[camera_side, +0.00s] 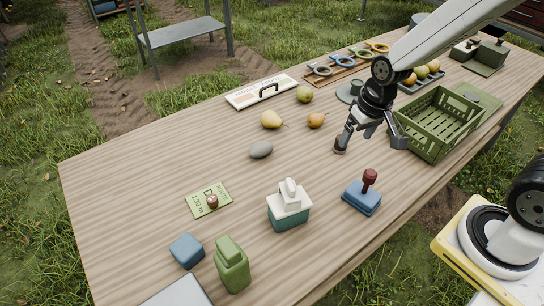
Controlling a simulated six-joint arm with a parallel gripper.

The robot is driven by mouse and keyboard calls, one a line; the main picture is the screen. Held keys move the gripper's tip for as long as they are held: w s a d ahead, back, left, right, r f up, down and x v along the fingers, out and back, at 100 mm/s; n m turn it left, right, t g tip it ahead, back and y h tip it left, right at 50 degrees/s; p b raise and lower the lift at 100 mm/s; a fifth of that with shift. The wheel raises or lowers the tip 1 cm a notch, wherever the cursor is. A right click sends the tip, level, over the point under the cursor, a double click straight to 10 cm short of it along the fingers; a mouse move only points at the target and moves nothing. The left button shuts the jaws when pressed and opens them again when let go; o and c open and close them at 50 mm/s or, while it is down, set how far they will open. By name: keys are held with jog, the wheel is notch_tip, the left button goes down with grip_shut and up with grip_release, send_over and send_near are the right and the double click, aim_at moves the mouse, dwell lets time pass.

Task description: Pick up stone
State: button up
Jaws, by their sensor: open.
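A smooth grey stone (261,149) lies on the wooden table (150,160), left of the middle, in front of a yellow pear. My gripper (368,145) is to the right of the stone, low over the table, with its jaws apart. It is clear of the stone. A small dark brown object (340,144) shows at its left fingertip; I cannot tell whether it is part of the finger or a separate thing.
Pears (271,119) lie behind the stone. A green crate (432,125) stands right of my gripper. A stamp (362,194), tissue box (289,208), green bottle (231,265) and blue block (187,250) stand nearer. The table left of the stone is clear.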

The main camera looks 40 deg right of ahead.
jog(key=w+f+m+g+y, duration=0.1)
jog(key=w+f+m+y, duration=0.2)
jog(key=w, duration=0.6)
jog(key=m+y, duration=0.6)
jog(key=m, duration=0.1)
send_near(267, 145)
jog(key=s+a, duration=0.1)
jog(key=s, duration=0.1)
jog(key=w+f+y, duration=0.1)
jog(key=f+m+y, duration=0.1)
jog(key=w+d+f+m+t, duration=0.1)
jog(key=f, duration=0.1)
jog(key=shift+w+f+y, duration=0.1)
jog(key=shift+w+y, duration=0.2)
jog(key=shift+y, duration=0.1)
jog(key=shift+d+f+m+t+y, duration=0.35)
jog(key=shift+f+y, duration=0.3)
jog(key=shift+y, duration=0.15)
jog(key=shift+a, duration=0.15)
jog(key=shift+x, duration=1.2)
jog(key=shift+a, duration=0.15)
jog(key=shift+x, duration=2.45)
